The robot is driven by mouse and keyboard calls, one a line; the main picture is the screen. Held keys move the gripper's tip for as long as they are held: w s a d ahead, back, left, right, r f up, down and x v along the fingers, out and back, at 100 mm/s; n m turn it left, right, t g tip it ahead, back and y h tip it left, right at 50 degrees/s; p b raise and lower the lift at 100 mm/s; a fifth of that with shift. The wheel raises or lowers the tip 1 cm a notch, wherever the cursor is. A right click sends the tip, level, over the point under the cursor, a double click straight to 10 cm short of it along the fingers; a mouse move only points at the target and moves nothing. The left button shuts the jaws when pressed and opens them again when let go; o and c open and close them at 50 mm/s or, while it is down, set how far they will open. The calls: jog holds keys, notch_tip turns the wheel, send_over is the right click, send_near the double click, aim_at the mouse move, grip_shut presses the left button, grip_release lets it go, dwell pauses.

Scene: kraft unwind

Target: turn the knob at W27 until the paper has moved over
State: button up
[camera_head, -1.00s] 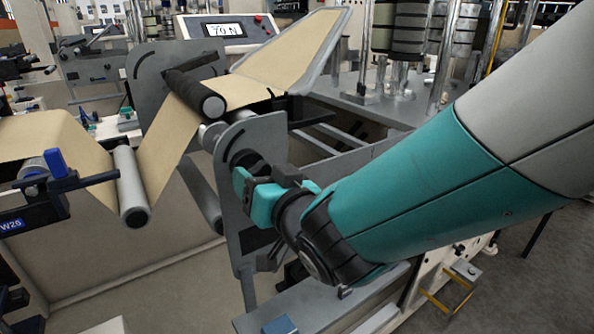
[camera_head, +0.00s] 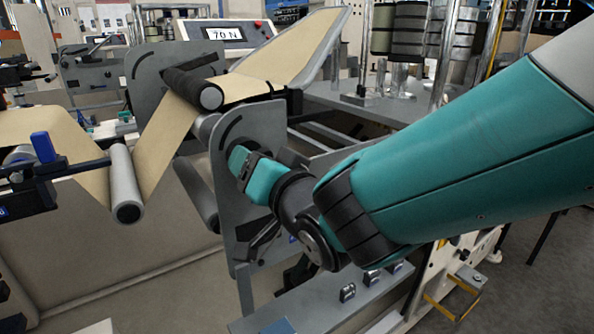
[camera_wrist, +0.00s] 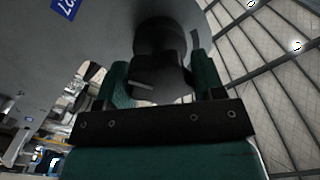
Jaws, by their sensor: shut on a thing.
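My gripper (camera_head: 242,167) is at the grey side plate (camera_head: 262,125) of the roller stand in the head view, its teal fingers up against the plate's face. In the wrist view its two fingers (camera_wrist: 160,82) stand either side of a dark round knob (camera_wrist: 160,45) and are shut on it. A pale line shows on the knob's lower part. A blue label ending in "27" (camera_wrist: 64,7) is on the plate beside it. The knob is mostly hidden by the gripper in the head view. Brown kraft paper (camera_head: 163,138) runs over the rollers.
A black-ended roller (camera_head: 211,98) and a lower grey roller (camera_head: 125,185) guide the paper. A display (camera_head: 224,34) behind reads 70 N. A blue-handled clamp (camera_head: 43,147) is at left. A grey ledge (camera_head: 320,308) lies below my gripper.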

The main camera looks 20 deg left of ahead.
jog(key=shift+m+b, duration=1)
jog(key=o, duration=0.9)
jog(key=b+v, duration=0.4)
jog(key=v, duration=0.3)
